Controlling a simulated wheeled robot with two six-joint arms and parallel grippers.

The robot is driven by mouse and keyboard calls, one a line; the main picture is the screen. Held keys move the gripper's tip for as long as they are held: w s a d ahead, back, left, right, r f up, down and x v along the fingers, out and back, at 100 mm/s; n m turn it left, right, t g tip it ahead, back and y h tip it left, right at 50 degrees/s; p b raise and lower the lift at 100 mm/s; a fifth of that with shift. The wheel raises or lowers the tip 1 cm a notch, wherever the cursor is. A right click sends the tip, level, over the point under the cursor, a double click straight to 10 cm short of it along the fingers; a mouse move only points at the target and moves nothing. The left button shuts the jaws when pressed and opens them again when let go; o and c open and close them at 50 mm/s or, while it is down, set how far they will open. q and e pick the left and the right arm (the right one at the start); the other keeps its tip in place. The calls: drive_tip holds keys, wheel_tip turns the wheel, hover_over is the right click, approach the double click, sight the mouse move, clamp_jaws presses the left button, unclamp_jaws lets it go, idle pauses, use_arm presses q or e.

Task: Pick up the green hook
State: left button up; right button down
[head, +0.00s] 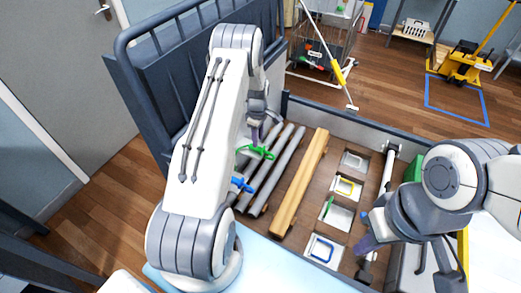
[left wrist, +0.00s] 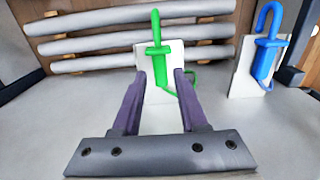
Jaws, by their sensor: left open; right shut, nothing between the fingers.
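In the left wrist view the green hook (left wrist: 158,50) stands upright against a white plate (left wrist: 148,92). My left gripper (head: 255,134) is open; its purple fingers (left wrist: 160,74) frame the hook's lower part in the wrist picture. I cannot tell whether the fingertips touch the hook, and no grip on it shows. My right gripper (head: 366,243) is shut and empty over the right side of the bed, away from the green hook.
A blue hook (head: 242,185) on its own plate is beside the green one; it also shows in the left wrist view (left wrist: 266,55). Grey rollers (head: 277,170) and a wooden beam (head: 301,180) lie beyond. Several white trays (head: 338,217) are further right.

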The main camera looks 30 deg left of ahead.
use_arm(q)
wheel_tip(320, 180, down, 4)
drive_tip(key=shift+a+r+p, duration=0.1)
drive_tip(key=shift+r+p, duration=0.1)
drive_tip(key=shift+p, duration=0.5)
drive_tip(key=shift+f, duration=0.45)
clamp_jaws()
drive_tip(key=shift+r, duration=0.55)
drive_tip(key=r+b, duration=0.1)
drive_tip(key=d+r+b, duration=0.1)
drive_tip(key=r, duration=0.1)
drive_tip(key=shift+w+r, duration=0.2)
drive_tip(key=w+d+r+b, duration=0.1)
drive_tip(key=d+r+b, duration=0.1)
drive_tip(key=d+r, duration=0.4)
drive_tip(key=shift+w+d+r+b, duration=0.3)
drive_tip(key=shift+w+d+b, duration=0.1)
drive_tip(key=shift+d, duration=1.9)
